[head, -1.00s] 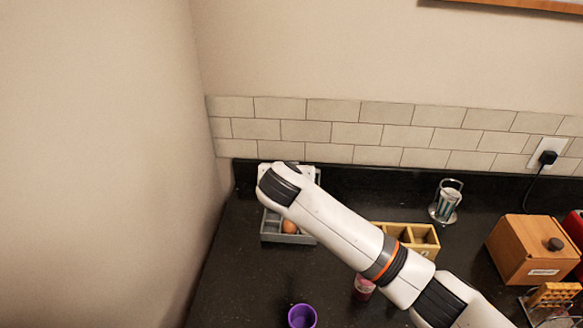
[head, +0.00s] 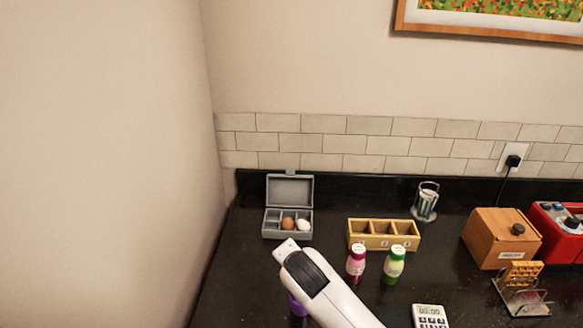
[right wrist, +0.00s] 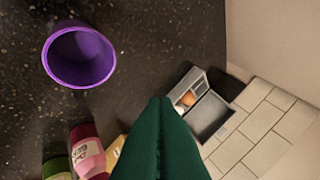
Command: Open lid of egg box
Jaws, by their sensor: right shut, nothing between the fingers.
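The grey egg box (head: 268,236) stands at the back left of the counter. Its lid (head: 291,189) is raised, standing nearly upright against the back. A brown egg (head: 288,223) and a white egg (head: 303,225) sit in its compartments. The box also shows in the right wrist view (right wrist: 209,117), beyond my fingers. My right gripper (right wrist: 160,101) has its green fingers shut with nothing between them. It is apart from the box, on the near side. In the head view my right arm hides the gripper. My left gripper is in neither view.
A purple cup (right wrist: 104,62) stands near my right gripper, mostly hidden by my arm in the head view. Pink (head: 356,265) and green (head: 394,265) bottles stand before a wooden divided box (head: 361,243). A wooden bin (head: 490,247) is farther right. A wall borders the left.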

